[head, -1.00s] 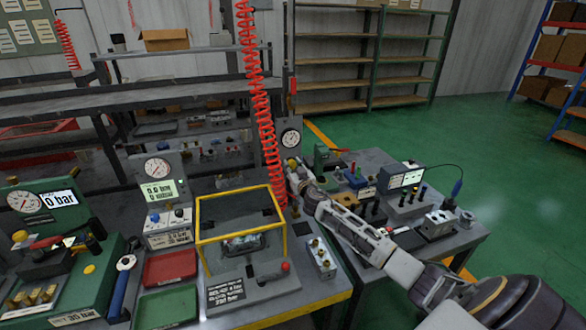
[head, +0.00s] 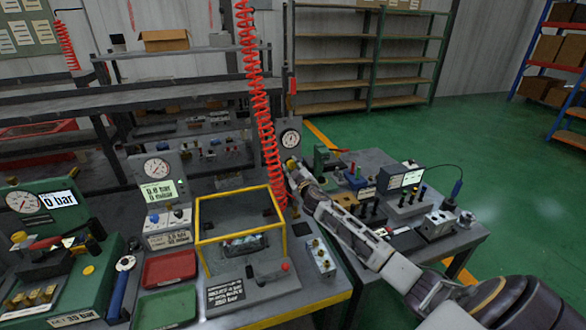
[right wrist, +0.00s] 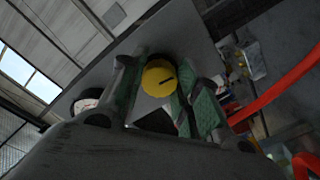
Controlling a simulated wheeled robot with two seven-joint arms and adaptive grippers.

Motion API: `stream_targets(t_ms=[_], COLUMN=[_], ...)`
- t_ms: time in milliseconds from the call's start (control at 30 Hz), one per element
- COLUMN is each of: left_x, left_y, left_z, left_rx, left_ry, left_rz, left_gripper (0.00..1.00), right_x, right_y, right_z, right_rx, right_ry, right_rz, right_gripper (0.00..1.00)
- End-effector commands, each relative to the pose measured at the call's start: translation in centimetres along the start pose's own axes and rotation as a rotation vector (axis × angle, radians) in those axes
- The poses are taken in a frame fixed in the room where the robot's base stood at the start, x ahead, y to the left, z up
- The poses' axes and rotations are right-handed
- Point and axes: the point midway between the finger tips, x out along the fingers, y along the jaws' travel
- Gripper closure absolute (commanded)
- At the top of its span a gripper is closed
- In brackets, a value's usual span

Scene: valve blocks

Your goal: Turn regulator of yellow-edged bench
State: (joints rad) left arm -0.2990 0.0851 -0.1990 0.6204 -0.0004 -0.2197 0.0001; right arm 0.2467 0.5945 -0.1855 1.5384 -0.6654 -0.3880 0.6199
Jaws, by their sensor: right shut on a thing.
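The regulator's yellow knob (right wrist: 159,78) shows in the right wrist view, with a dark mark on its face. It sits between the two green-padded fingers of my right gripper (right wrist: 158,90), which is shut on it. In the head view the knob (head: 291,163) is small, below a round gauge (head: 290,138) on a grey upright panel. My right gripper (head: 294,172) reaches it from the right and partly hides it. The yellow-edged bench (head: 290,306) stands in front of it. My left gripper is not in view.
A yellow-framed guard box (head: 240,213) and a hanging red coiled hose (head: 262,110) are close left of my right gripper. A side bench with a small screen device (head: 404,180) stands to the right. Open green floor (head: 500,190) lies beyond it.

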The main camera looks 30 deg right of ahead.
Motion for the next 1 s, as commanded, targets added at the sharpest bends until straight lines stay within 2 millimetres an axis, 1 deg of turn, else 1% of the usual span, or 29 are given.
stream_targets(t_ms=[200, 500, 800, 1000], left_x=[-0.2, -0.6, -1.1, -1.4], left_y=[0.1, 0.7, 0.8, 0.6], left_z=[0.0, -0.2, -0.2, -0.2], left_rx=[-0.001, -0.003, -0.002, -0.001], left_ry=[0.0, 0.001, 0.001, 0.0], left_rz=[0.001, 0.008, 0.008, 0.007], left_gripper=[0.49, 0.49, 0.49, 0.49], right_x=[0.0, 0.0, 0.0, 0.0], right_y=[0.1, 0.2, 0.1, 0.2], right_z=[-0.1, -0.1, -0.2, -0.1], right_rx=[-0.16, -0.406, -0.669, -0.811], right_ry=[0.0, 0.0, 0.001, 0.001], right_rz=[0.0, 0.001, 0.0, 0.0], right_gripper=[0.92, 0.92, 0.92, 0.92])
